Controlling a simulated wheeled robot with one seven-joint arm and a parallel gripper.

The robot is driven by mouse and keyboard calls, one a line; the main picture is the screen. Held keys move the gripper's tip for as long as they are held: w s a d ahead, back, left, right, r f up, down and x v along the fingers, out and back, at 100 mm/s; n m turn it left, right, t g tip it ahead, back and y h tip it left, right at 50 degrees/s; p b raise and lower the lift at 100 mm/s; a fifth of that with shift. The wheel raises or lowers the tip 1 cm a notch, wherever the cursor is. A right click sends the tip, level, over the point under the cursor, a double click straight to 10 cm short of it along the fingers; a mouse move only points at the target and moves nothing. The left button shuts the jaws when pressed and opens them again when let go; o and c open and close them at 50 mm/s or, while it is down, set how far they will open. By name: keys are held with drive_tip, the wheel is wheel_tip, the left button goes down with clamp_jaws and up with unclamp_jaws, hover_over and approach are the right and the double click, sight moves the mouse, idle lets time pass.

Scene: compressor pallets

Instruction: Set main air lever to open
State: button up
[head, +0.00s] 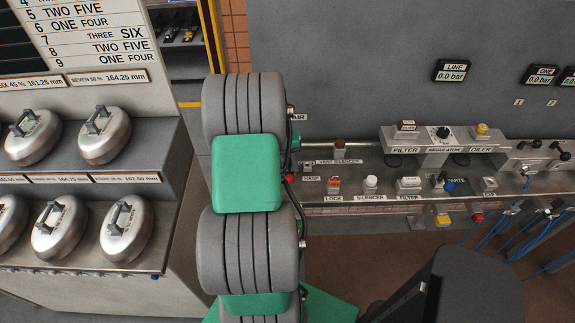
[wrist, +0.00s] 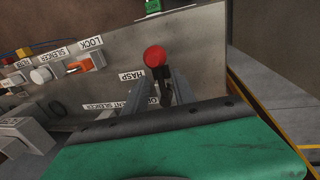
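In the wrist view, the two grey fingers of my gripper (wrist: 172,88) point at the panel, a little apart from each other. A dark piece (wrist: 167,90) shows between them; I cannot tell whether they touch it. A red round knob (wrist: 154,56) stands just beyond the fingertips, near the HASP label (wrist: 130,75). In the head view, a red part (head: 289,178) shows at my arm's right edge, beside the HASP label. A label ending in AIR (head: 298,117) is partly covered by my arm. I cannot clearly make out the main air lever, and my gripper is hidden in the head view.
An orange lock (head: 333,185), a silencer (head: 370,184) and a filter (head: 409,185) stand on the panel close to the right. A regulator (head: 442,133) sits behind them. Steel pots (head: 127,228) fill shelves at the left. Blue hoses (head: 492,235) hang at the lower right.

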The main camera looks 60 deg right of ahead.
clamp_jaws()
idle(1.4)
